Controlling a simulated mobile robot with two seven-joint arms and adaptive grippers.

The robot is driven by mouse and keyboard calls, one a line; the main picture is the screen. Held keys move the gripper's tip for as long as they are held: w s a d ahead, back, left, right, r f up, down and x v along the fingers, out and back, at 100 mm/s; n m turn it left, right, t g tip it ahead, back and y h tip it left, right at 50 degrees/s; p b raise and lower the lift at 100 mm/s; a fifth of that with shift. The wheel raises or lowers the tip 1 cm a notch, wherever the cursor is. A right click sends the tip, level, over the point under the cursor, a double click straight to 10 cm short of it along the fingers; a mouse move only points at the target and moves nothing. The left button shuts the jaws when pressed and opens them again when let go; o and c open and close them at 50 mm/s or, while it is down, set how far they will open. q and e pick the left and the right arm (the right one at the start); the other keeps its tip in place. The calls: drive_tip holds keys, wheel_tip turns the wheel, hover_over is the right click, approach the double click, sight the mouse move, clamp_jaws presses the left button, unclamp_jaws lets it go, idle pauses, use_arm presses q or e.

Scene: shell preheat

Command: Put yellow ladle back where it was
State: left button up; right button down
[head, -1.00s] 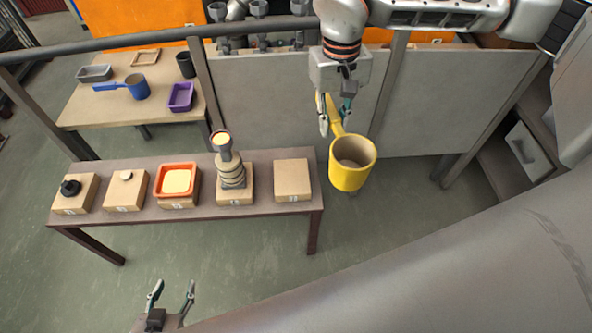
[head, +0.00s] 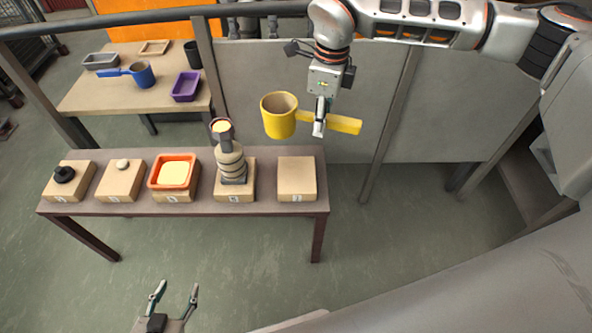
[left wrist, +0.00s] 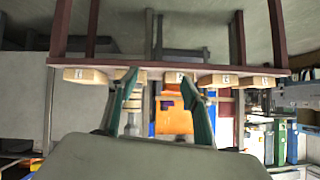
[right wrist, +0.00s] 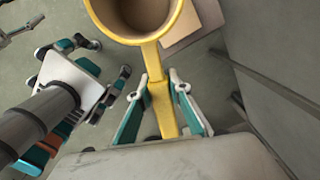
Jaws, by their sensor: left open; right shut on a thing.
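The yellow ladle (head: 279,117) has a deep round cup with a brown inside and a flat handle. My right gripper (head: 320,122) is shut on its handle and holds it in the air above and behind the right end of the bench. In the head view the cup points left and the handle right. The right wrist view shows the ladle (right wrist: 152,62) with its handle between the fingers (right wrist: 162,100) and the cup beyond them. My left gripper (head: 175,292) is open and empty in front of the bench, low in the head view.
The bench (head: 262,205) carries several numbered wooden blocks; the rightmost block (head: 296,178) is bare. Others bear a stacked column (head: 231,160), an orange tray (head: 151,180), a pale lump (head: 122,165) and a black part (head: 64,174). A back table (head: 130,95) holds a blue ladle (head: 143,75) and trays.

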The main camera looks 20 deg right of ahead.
drive_tip(key=w+f+m+b, duration=0.1)
drive_tip(key=f+m+b, duration=0.1)
drive_tip(key=f, duration=0.6)
drive_tip(key=f+m+b, duration=0.2)
drive_tip(key=f+m, duration=0.2)
drive_tip(key=f, duration=0.5)
drive_tip(key=w+a+f+m+b, duration=0.1)
drive_tip(key=f+m+b, duration=0.1)
drive_tip(key=f, duration=0.7)
drive_tip(key=shift+w+f+m+b, duration=0.2)
drive_tip(key=shift+w+m+b, duration=0.15)
drive_tip(key=shift+m, duration=0.55)
drive_tip(key=shift+f, duration=0.15)
use_arm(q)
drive_tip(key=f, duration=0.5)
drive_tip(key=shift+s+f, duration=0.25)
drive_tip(key=shift+f, duration=0.05)
use_arm(e)
drive_tip(key=c, duration=1.9)
unclamp_jaws()
use_arm(q)
drive_tip(key=shift+s+f, duration=0.1)
drive_tip(key=shift+f, duration=0.05)
